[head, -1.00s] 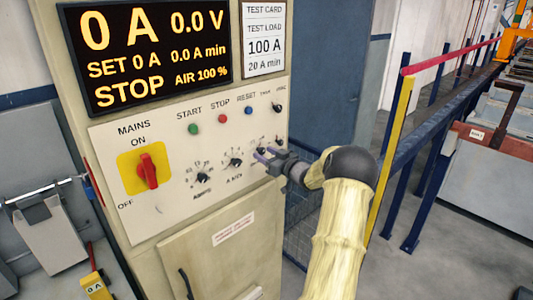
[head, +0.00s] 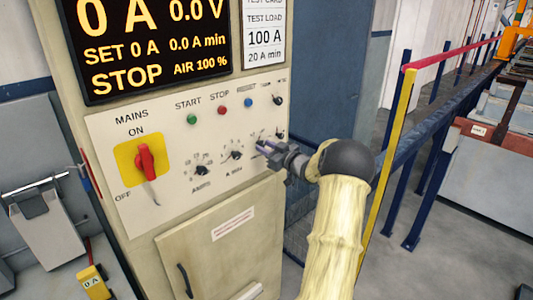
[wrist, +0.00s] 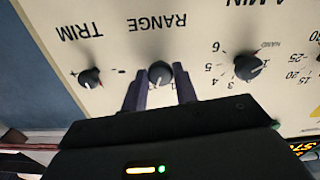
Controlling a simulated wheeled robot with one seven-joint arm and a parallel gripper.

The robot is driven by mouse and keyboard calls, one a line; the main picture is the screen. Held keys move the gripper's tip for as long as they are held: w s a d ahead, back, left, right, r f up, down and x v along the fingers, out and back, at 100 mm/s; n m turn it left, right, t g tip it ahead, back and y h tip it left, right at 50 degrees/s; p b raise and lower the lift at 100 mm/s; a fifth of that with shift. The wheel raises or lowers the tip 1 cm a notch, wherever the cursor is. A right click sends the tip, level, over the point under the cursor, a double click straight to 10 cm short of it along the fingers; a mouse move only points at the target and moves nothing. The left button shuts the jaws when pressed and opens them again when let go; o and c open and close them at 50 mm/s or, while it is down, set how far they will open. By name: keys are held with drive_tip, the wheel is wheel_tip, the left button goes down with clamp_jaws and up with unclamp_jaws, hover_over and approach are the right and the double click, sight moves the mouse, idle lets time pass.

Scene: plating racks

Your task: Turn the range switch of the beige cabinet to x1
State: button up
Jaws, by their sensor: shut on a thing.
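The beige cabinet (head: 220,215) stands at the left and centre of the head view, its white control panel facing me. The range switch (wrist: 160,72) is a small black knob under the label RANGE, which appears upside down in the wrist view. My gripper (head: 263,149) is at the panel's lower right, and its fingers hide the switch in the head view. In the wrist view my gripper (wrist: 161,88) has one purple finger on each side of the knob and is shut on it. The scale marks around the knob are mostly hidden, so its setting cannot be read.
The trim knob (wrist: 90,78) and a numbered A MIN knob (wrist: 248,67) sit close on either side. The red mains switch (head: 146,160) is at the panel's left, with start, stop and reset buttons above. The display (head: 155,50) reads STOP. A blue railing (head: 405,150) stands at right.

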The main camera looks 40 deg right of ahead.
drive_tip(key=n+b, duration=1)
drive_tip(key=b, duration=0.3)
drive_tip(key=shift+n, duration=0.3)
drive_tip(key=o, duration=1)
drive_tip(key=shift+c, duration=0.2)
